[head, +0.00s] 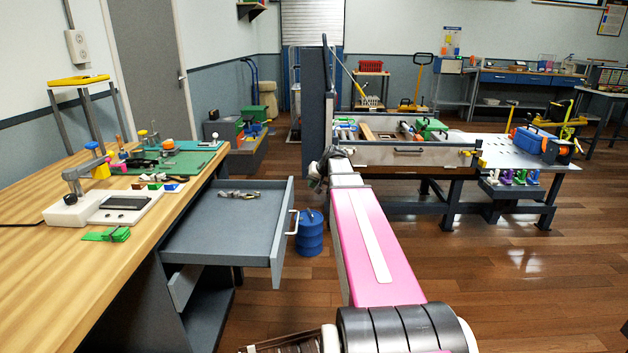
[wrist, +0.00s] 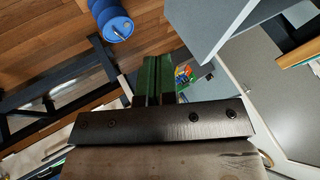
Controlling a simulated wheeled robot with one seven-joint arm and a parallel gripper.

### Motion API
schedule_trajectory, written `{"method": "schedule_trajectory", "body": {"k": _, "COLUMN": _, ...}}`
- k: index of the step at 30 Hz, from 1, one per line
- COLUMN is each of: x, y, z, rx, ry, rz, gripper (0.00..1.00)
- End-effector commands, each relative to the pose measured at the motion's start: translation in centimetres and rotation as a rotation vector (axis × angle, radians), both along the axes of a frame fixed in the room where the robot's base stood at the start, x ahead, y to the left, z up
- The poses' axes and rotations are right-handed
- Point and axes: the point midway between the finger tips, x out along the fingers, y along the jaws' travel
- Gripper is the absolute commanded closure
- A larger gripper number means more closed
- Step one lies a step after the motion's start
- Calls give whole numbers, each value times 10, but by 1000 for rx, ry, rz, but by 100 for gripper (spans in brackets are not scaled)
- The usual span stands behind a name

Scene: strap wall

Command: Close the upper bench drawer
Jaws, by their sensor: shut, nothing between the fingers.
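The upper bench drawer (head: 225,215) is pulled well out of the bench, in the head view. It is a grey tray with a pale bar handle (head: 293,222) on its front, and a few small metal pieces lie at its back. My gripper (head: 316,180) is just right of the drawer front and appears higher than the handle, apart from it in the picture. In the wrist view its green fingers (wrist: 158,75) are together with nothing between them. A grey panel (wrist: 222,22), probably the drawer, is up and right of them. The handle is not clear there.
The wooden bench top (head: 60,255) at left holds tools and a green mat (head: 185,160). A smaller, lower drawer (head: 184,287) sticks out slightly below. A blue drum (head: 310,235) stands on the floor beyond the drawer. A workbench (head: 400,155) stands behind my arm. Floor at right is clear.

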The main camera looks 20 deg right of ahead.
Motion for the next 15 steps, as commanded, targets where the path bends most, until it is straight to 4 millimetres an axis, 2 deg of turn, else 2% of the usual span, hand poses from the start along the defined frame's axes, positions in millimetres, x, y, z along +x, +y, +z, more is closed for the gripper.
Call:
{"method": "schedule_trajectory", "body": {"k": 8, "x": 28, "y": 17, "z": -43, "rx": 1, "ry": 2, "rz": 1, "gripper": 100}}
{"method": "schedule_trajectory", "body": {"k": 15, "x": 35, "y": 47, "z": -40, "rx": 0, "ry": 1, "rz": 1, "gripper": 100}}
